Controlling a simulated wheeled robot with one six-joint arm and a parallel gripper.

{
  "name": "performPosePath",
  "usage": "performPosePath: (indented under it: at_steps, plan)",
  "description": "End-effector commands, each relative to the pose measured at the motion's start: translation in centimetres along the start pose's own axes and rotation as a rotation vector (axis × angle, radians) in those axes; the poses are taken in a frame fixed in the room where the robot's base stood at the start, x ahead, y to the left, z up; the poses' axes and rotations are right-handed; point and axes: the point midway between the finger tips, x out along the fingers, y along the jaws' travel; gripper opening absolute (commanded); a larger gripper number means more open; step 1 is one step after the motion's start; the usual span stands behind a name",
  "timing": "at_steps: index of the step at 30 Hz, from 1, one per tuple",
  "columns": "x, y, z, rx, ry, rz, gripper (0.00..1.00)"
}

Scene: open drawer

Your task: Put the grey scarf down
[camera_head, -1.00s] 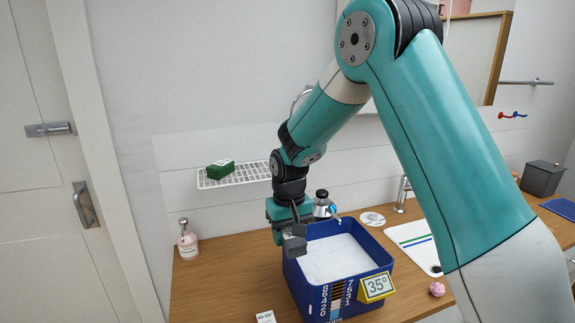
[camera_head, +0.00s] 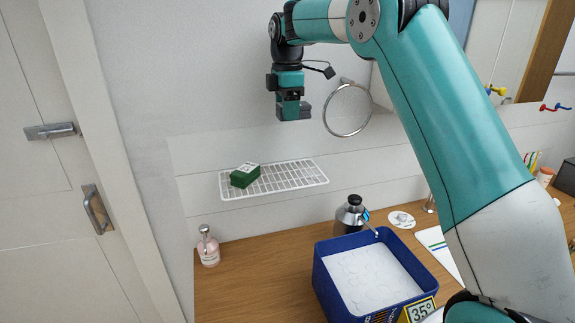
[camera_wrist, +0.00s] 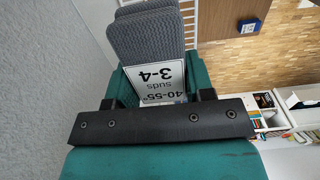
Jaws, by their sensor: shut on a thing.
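The grey scarf (camera_wrist: 152,36) shows in the wrist view as a folded, ribbed bundle between my gripper's fingers. A white tag printed "40-55° suds 3-4" (camera_wrist: 162,82) lies against it. In the head view the scarf (camera_head: 304,110) is a small dark grey piece at the tip of my gripper (camera_head: 289,112). My gripper is shut on it, pointing down, high in front of the wall, above the wire shelf and left of the metal ring. Part of the scarf is hidden by the fingers.
A white wire shelf (camera_head: 300,173) carries a green box (camera_head: 244,176) at its left; its right part is clear. A metal ring (camera_head: 327,128) hangs on the wall. On the wooden counter (camera_head: 262,275) stand a pink dispenser (camera_head: 208,250), a dark bottle (camera_head: 350,216) and a blue tub (camera_head: 330,287) with white contents.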

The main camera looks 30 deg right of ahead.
Motion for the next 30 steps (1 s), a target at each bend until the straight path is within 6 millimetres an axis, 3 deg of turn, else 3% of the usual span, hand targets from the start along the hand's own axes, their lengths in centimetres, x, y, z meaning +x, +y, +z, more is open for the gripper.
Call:
performPosePath:
  at_steps: [6,12,24,30]
  plan:
    - [6.1,-0.1,0.0,0.002,-0.001,-0.007,0.25]
    - [10.4,-0.1,0.0,0.003,0.0,-0.004,0.25]
    - [15.1,0.0,0.0,0.003,0.0,-0.002,0.25]
    - [16.1,0.0,0.0,0.003,0.0,0.002,0.25]
